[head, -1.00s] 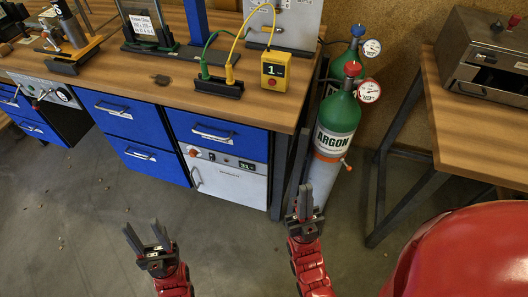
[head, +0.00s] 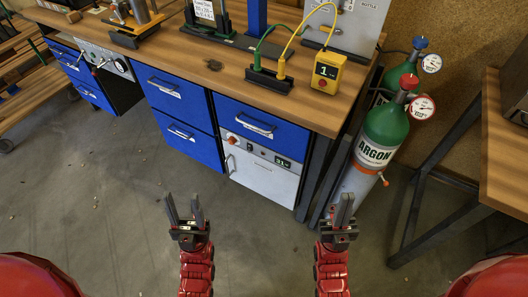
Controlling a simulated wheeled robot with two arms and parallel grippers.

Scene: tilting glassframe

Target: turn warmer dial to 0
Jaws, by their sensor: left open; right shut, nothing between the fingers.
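The warmer (head: 262,178) is a white-fronted unit under the workbench, below a blue drawer. Its grey control strip carries a small red-orange dial (head: 232,139) at the left and a dark display (head: 283,162) that seems to read 31. The dial's setting is too small to read. My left gripper (head: 184,208) is open and empty, in front of and below the warmer, to the left of the dial. My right gripper (head: 345,208) is shut and empty, to the right of the warmer and in front of the argon cylinder's lower part. Neither gripper touches the warmer.
A green-topped argon cylinder (head: 385,135) with gauges stands right of the workbench (head: 200,72). Blue drawers (head: 180,95) flank the warmer on the left. A second table (head: 505,165) is at the right. The concrete floor (head: 100,200) in front is clear.

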